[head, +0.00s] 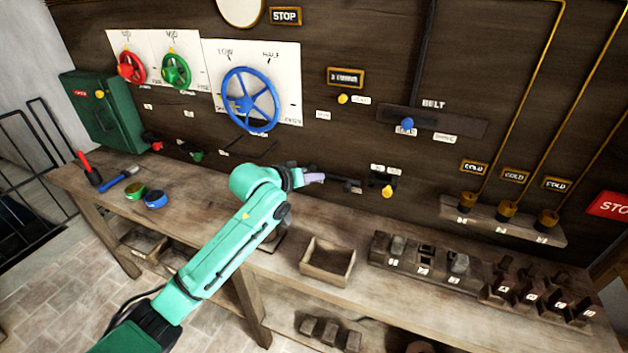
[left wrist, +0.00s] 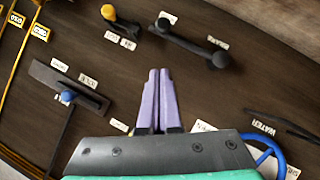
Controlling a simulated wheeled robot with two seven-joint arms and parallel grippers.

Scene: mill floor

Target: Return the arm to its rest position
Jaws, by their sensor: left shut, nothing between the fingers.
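My left arm, mint green, reaches in from the lower left of the head view across the bench. Its left gripper (head: 314,178) is in front of the wall panel, left of a yellow-knobbed lever (head: 387,191). In the left wrist view the two purple fingers of the left gripper (left wrist: 159,85) are together with nothing between them. They point toward the dark panel, near a black lever bar (left wrist: 185,42). Whether the fingertips touch the panel cannot be told. My right gripper is not in view.
The wooden bench (head: 210,205) runs below the panel. It carries an open wooden box (head: 328,262), green and blue round tins (head: 155,199) and several dark blocks at the right. A blue handwheel (head: 250,100), red and green wheels, and a belt lever (head: 407,124) are on the wall.

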